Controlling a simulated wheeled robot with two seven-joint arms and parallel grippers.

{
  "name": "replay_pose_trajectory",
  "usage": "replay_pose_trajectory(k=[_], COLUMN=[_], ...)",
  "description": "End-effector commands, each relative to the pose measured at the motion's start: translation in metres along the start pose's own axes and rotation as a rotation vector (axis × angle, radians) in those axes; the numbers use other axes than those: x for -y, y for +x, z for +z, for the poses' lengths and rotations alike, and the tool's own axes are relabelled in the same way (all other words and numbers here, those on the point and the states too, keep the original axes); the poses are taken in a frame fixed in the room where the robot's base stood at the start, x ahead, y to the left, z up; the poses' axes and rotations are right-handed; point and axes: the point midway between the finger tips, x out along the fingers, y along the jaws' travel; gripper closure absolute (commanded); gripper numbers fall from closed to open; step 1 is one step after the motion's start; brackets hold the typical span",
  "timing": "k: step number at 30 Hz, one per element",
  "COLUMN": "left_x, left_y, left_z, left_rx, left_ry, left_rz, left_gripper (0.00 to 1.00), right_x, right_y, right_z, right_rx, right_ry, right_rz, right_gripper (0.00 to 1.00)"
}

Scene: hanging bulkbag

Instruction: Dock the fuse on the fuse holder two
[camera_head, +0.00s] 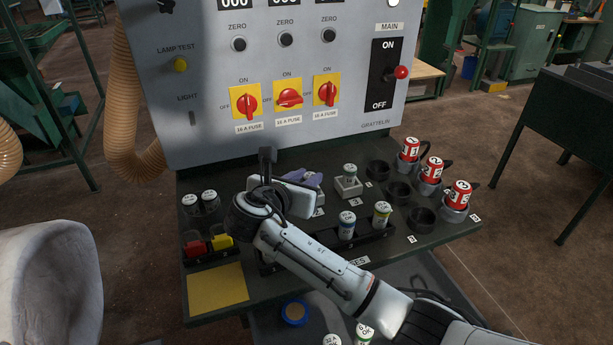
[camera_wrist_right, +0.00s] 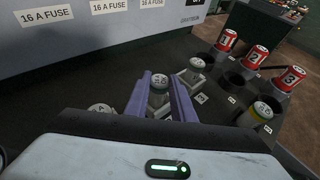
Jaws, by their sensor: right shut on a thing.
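My right gripper (camera_head: 314,181) reaches over the console shelf; its purple fingers (camera_wrist_right: 161,98) are shut on a fuse (camera_wrist_right: 159,84) with a pale, marked top. The held fuse stands between the fingers, at or just above a pale square holder (camera_wrist_right: 157,104); I cannot tell how deep it sits. In the head view my wrist mostly hides this fuse and holder. Behind and to the right, another pale square fuse holder (camera_head: 348,187) carries an upright fuse (camera_head: 349,171); both also show in the wrist view. My left gripper is out of view.
A blue-banded fuse (camera_head: 346,226) and a yellow-banded fuse (camera_head: 382,214) stand in a dark rack near my forearm. Empty black round sockets (camera_head: 397,192) and red numbered plugs (camera_head: 431,169) are to the right. The grey panel (camera_head: 200,130) rises behind.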

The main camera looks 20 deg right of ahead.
Motion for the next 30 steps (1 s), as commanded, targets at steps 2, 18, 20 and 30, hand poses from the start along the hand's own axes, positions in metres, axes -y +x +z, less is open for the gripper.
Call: replay_pose_trajectory(k=[2,18,20,30], left_x=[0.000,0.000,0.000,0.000], left_y=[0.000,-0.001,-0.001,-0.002], left_z=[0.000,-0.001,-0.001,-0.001], left_rx=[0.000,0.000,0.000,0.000], left_ry=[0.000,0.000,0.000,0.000], left_rz=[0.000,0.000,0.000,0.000], left_gripper=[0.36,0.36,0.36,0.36], right_x=[0.000,0.000,-0.001,-0.001], right_y=[0.001,-0.008,-0.013,-0.040], right_z=[-0.002,-0.002,-0.002,-0.003], right_rx=[0.001,0.000,0.000,0.000], right_ry=[-0.001,0.000,0.000,-0.001], right_rz=[0.000,0.000,0.002,0.002], right_gripper=[1.00,0.70,0.70,0.70])
